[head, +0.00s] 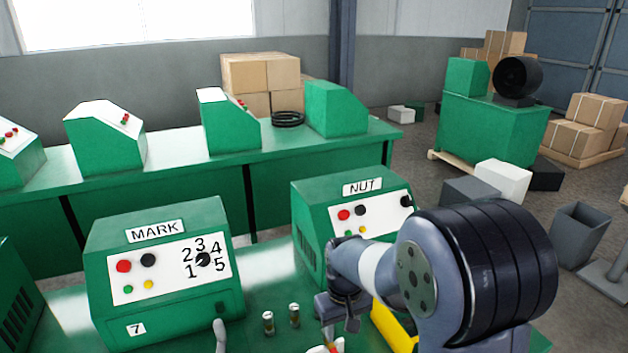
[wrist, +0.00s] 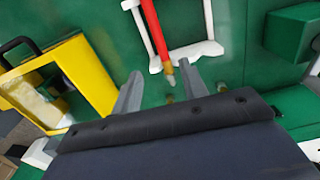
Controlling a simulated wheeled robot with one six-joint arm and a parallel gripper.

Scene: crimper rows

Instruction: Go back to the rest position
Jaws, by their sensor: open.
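My gripper (head: 341,318) hangs low over the green bench at the bottom centre of the head view, right of two small metal fittings (head: 268,322). In the wrist view its two grey fingers (wrist: 162,88) stand apart. A red rod with a brass-coloured tip (wrist: 156,35) points down toward the gap between them, over a white frame (wrist: 186,50). The fingers are not closed on the rod. A touch of red and white shows under the gripper in the head view. My arm hides part of the NUT machine (head: 335,195).
The MARK machine (head: 160,215) stands left on the bench. A yellow frame (wrist: 85,75) lies left of the fingers in the wrist view. A rear bench (head: 200,190) carries several green machines. A grey bin (head: 578,235) and cartons (head: 570,137) stand on the floor at right.

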